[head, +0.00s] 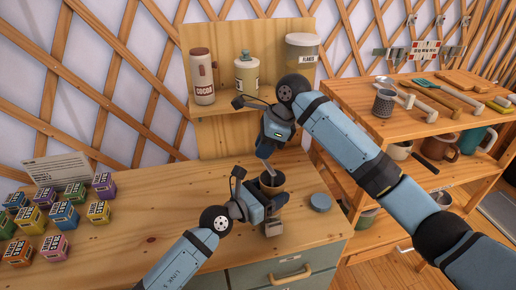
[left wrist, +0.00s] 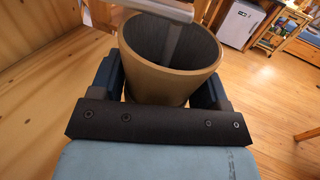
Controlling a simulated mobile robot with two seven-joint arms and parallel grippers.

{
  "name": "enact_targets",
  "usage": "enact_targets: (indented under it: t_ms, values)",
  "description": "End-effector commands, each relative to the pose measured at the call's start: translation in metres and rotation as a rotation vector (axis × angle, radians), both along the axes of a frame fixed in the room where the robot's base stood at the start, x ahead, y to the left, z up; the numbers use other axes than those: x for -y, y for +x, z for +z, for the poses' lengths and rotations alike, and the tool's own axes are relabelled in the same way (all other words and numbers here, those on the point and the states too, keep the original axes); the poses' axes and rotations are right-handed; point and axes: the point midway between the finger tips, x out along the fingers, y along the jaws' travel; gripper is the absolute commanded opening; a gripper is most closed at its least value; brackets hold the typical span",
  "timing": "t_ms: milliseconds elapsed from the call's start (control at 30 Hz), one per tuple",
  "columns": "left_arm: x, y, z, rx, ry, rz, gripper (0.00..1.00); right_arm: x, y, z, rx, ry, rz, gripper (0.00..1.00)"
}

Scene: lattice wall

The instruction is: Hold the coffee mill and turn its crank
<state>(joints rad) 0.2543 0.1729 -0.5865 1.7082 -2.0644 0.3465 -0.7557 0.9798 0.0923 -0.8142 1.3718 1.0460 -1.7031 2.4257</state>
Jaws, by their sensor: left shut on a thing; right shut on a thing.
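The coffee mill (head: 271,184) stands near the right end of the wooden counter, its open top with a dark inside facing up. My left gripper (head: 266,204) is shut around its body from the front left. In the left wrist view the mill (left wrist: 168,87) is a tan-rimmed cylinder between the two fingers, with a grey shaft inside and a pale crank bar (left wrist: 158,8) across the top. My right gripper (head: 266,150) comes down from above right and is shut on the crank, just above the mill. The crank's grip is mostly hidden by the fingers.
Several coloured boxes (head: 65,216) and a card (head: 58,171) are on the counter's left. A shelf (head: 222,107) with canisters stands behind. A rack (head: 350,98) with utensils and mugs is at right. The counter's middle is clear.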

Motion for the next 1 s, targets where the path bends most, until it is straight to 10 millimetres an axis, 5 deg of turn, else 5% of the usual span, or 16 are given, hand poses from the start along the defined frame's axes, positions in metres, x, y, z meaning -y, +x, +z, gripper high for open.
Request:
enact_targets:
  t_ms: [1000]
  values:
    - [-0.002,0.002,0.0,0.001,0.001,0.004,0.47,0.05,-0.004,-0.001,0.002,0.005,-0.906,0.0]
